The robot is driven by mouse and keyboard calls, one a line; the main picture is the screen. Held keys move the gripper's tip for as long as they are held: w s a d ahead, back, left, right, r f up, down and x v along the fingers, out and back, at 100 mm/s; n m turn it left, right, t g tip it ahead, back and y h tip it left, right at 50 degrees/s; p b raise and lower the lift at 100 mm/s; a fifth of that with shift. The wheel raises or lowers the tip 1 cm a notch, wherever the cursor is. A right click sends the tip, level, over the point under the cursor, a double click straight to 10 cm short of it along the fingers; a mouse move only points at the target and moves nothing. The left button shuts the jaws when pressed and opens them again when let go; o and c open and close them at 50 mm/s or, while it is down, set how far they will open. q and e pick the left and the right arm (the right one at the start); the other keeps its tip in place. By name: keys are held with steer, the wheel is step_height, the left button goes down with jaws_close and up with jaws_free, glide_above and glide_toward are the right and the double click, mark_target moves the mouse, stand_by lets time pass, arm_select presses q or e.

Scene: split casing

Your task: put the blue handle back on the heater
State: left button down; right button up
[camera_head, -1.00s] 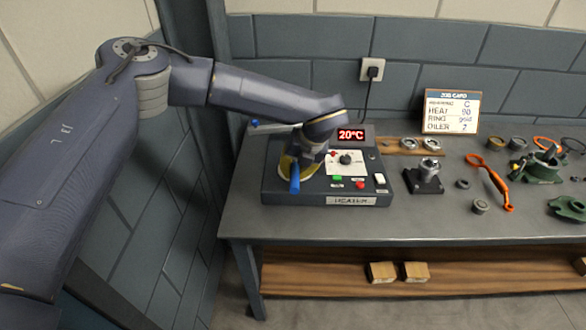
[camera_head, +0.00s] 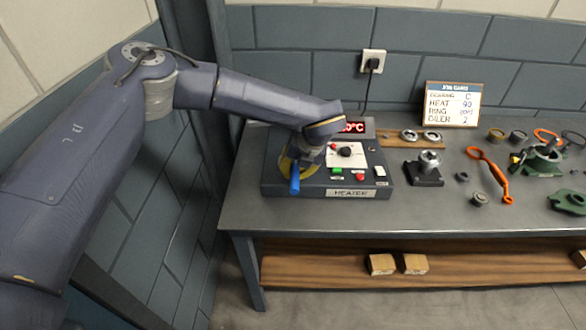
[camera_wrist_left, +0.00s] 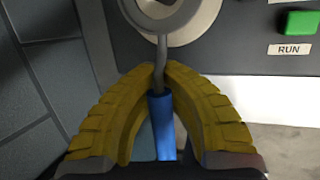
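My left gripper (camera_head: 292,170) is over the heater's left part, pointing down. The blue handle (camera_head: 295,183) shows below its yellow fingers. In the left wrist view, the yellow fingers (camera_wrist_left: 160,72) are closed around the blue handle (camera_wrist_left: 162,128) and its thin grey stem. The stem runs up to a round grey part (camera_wrist_left: 168,12); whether they are joined is unclear. My right gripper is out of view.
A wooden rack with metal rings (camera_head: 408,135), a black block with a metal top (camera_head: 424,172), an orange tool (camera_head: 490,178) and green parts (camera_head: 541,162) lie to the right. A job card (camera_head: 451,104) stands behind. The bench front is clear.

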arm_select(q)
steer(key=shift+f, duration=0.35)
stand_by(0.4)
steer(key=c, duration=2.1)
jaws_free()
steer(key=o, duration=0.6)
steer(key=shift+f, duration=0.1)
steer(key=shift+s, duration=0.1)
steer(key=shift+f, duration=0.1)
steer(key=shift+r, duration=5.35)
